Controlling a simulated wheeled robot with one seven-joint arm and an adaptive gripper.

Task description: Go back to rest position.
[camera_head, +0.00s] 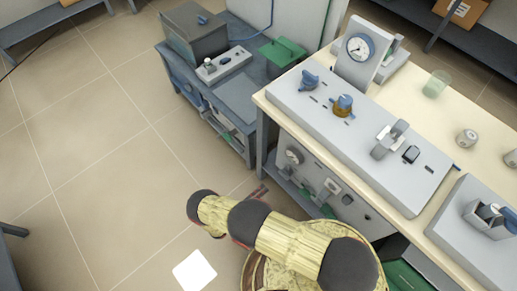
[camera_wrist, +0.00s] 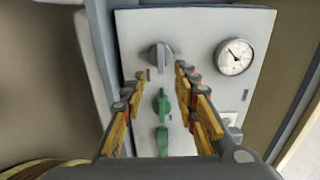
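My gripper (camera_wrist: 165,70) is open in the wrist view, its two yellow-padded fingers apart with nothing between the pads. Beyond the fingertips is a light grey control panel (camera_wrist: 200,30). A grey knob (camera_wrist: 160,55) sits on the panel just past the tips, apparently not gripped. Two green knobs (camera_wrist: 162,104) lie below it, seen between the fingers. A round dial gauge (camera_wrist: 234,57) is at the panel's upper right. In the head view my yellow arm reaches low beside the workbench, and the gripper itself is mostly hidden there.
A cream-topped workbench (camera_head: 452,115) holds a grey control unit (camera_head: 350,135) with knobs and a clear beaker (camera_head: 436,84). A lower panel (camera_head: 325,185) is under its top. A blue-grey cart (camera_head: 240,92) stands behind. The tiled floor (camera_head: 90,150) at left is open.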

